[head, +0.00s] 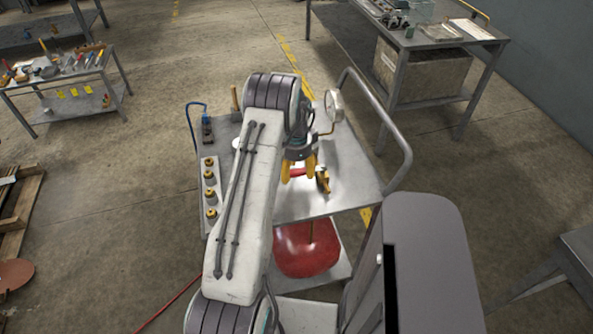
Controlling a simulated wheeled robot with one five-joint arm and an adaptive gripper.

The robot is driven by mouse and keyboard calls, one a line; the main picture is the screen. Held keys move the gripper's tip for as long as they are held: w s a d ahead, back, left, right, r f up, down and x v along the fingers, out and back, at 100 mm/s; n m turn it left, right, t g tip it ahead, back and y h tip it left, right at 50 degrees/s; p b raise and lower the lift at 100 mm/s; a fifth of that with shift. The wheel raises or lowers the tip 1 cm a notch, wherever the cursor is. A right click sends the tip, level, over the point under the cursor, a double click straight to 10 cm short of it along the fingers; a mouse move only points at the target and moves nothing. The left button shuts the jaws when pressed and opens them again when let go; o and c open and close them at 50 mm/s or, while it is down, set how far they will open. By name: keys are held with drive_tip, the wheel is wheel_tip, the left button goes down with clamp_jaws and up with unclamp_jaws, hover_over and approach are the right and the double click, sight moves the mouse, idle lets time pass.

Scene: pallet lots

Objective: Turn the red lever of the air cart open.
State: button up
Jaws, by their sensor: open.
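The air cart (352,172) is a grey metal cart with a tube handle and a red tank (307,250) on its lower shelf. A brass valve (323,180) stands on the top deck. The red lever (298,173) shows as a short red piece just left of the valve. My gripper (298,171) is open, with yellow fingers pointing down over the lever. The lever appears between the fingertips in the picture; I cannot tell whether they touch it. My arm hides part of the deck.
A round gauge (333,105) on a bent pipe rises close to the right of my gripper. The curved cart handle (385,110) borders the right side. A strip with several brass fittings (210,190) lies at the left. A workbench (400,50) stands behind.

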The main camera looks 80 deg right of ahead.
drive_tip(key=shift+f, duration=0.25)
drive_tip(key=shift+o, duration=0.2)
clamp_jaws()
idle(0.4)
